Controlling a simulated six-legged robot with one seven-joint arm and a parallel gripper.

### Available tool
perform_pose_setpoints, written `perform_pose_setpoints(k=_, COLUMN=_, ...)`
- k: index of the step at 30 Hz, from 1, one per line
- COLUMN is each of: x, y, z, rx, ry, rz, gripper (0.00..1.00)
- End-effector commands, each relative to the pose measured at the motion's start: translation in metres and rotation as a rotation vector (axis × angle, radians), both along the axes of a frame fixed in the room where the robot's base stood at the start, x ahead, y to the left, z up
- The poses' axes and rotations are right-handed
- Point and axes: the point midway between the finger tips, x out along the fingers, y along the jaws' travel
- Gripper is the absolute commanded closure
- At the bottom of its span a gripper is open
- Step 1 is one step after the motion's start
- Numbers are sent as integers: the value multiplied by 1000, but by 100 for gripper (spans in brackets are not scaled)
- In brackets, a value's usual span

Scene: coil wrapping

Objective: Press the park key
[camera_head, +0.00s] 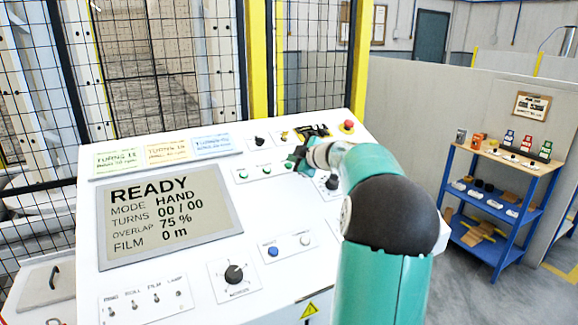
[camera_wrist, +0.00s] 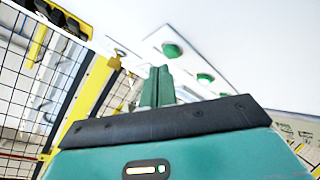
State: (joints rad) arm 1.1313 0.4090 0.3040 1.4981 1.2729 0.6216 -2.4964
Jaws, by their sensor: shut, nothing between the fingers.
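The control panel (camera_head: 180,275) is a white sloped console with a row of green keys (camera_head: 243,174) in its upper middle. Their small labels are too blurred to read, so I cannot tell which is the park key. My gripper (camera_head: 294,160) is at the right end of this row, and in the wrist view its fingers (camera_wrist: 157,75) are together with nothing between them. There, one green key (camera_wrist: 172,50) lies just beyond the fingertips and another green key (camera_wrist: 205,78) to their right. I cannot tell whether the fingertips touch the panel.
A display (camera_head: 165,220) reads READY, MODE HAND. Nearby are a black selector knob (camera_head: 260,141), a red stop button (camera_head: 347,126), and a blue button (camera_head: 272,252) beside a white one. A mesh fence (camera_head: 170,60) stands behind; a blue shelf (camera_head: 500,195) is at right.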

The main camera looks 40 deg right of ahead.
Motion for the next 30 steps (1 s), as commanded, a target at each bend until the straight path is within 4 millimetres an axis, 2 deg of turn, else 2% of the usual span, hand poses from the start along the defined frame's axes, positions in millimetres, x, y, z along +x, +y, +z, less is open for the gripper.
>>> perform_pose_setpoints(k=30, x=4, y=-1, z=-9, rx=0, ry=0, rz=0, gripper=100)
